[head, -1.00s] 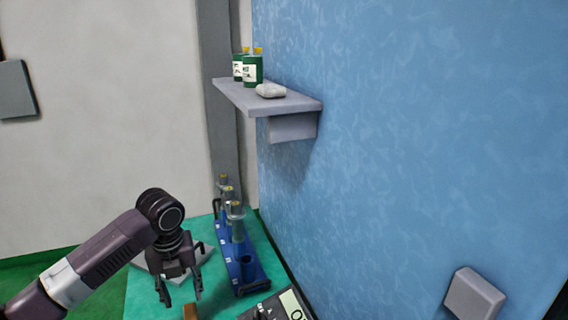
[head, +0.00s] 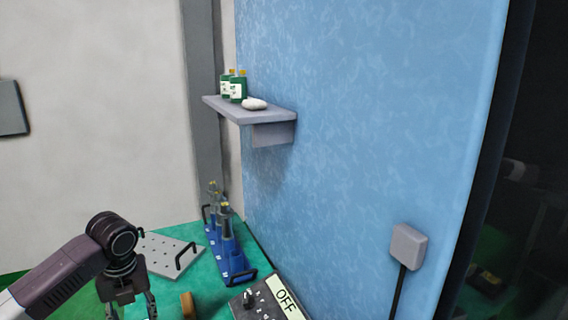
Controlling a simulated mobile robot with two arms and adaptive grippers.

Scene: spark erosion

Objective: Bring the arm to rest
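My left arm comes in from the lower left in the head view. Its gripper (head: 131,306) points down over the green bench top (head: 205,288), and its fingers are apart with nothing seen between them. The fingertips are partly cut off by the lower picture edge. My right gripper is not in view.
A perforated grey plate (head: 163,252) and a blue rack (head: 238,268) holding several tools lie behind the gripper. A brown block (head: 188,305) and a control box (head: 268,304) reading OFF are to its right. A wall shelf (head: 250,111) holds green bottles (head: 237,87) and a white lump (head: 254,104).

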